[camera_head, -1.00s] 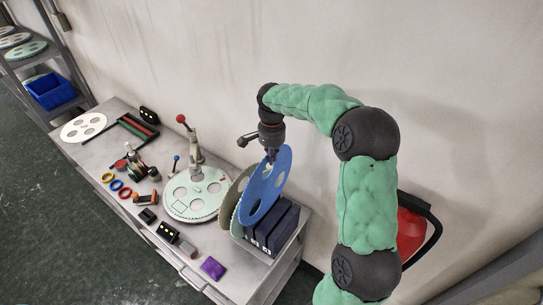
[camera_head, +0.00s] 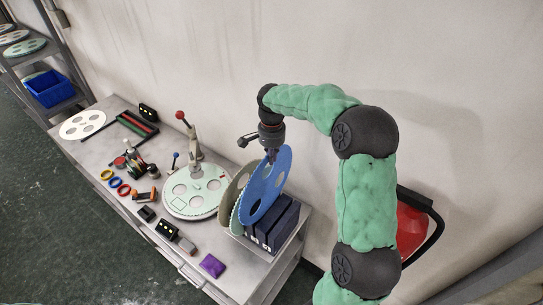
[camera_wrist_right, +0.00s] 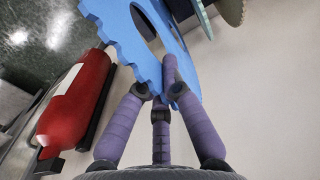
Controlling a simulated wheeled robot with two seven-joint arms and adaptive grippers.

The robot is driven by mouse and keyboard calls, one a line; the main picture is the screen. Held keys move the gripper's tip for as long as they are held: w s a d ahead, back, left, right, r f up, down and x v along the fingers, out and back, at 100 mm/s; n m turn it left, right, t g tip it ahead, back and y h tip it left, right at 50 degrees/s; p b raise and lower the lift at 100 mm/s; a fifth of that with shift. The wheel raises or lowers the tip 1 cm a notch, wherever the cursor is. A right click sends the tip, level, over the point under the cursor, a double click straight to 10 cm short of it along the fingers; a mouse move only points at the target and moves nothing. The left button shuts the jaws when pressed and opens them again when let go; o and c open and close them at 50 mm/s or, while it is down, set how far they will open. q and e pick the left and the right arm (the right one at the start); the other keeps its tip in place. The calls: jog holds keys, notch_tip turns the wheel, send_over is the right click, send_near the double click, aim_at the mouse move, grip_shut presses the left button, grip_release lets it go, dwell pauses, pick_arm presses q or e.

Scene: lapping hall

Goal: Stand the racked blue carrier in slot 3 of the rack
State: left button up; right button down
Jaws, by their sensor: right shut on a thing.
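The blue carrier (camera_head: 264,187) is a toothed disc with large holes, held upright and slightly tilted over the rack. My right gripper (camera_head: 270,155) is shut on its upper edge. In the right wrist view the purple fingers (camera_wrist_right: 165,95) close on the rim of the blue carrier (camera_wrist_right: 145,45). The rack (camera_head: 272,228) has dark blue blocks at the right end of the bench. Grey and pale green carriers (camera_head: 231,195) stand in it just left of the blue one. The blue carrier hides part of the rack, and I cannot tell whether its lower edge is in a slot. My left gripper is not in view.
A pale green disc (camera_head: 190,204) lies on a round plate beside a red-knobbed lever (camera_head: 180,115). Coloured rings (camera_head: 115,183), small blocks and a purple pad (camera_head: 212,265) lie along the front. A red extinguisher (camera_head: 412,228) stands right of the bench.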

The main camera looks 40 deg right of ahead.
aim_at(272, 184)
jog(key=shift+f+b, duration=4.9)
jog(key=shift+f, duration=2.55)
jog(key=c, duration=1.3)
grip_release()
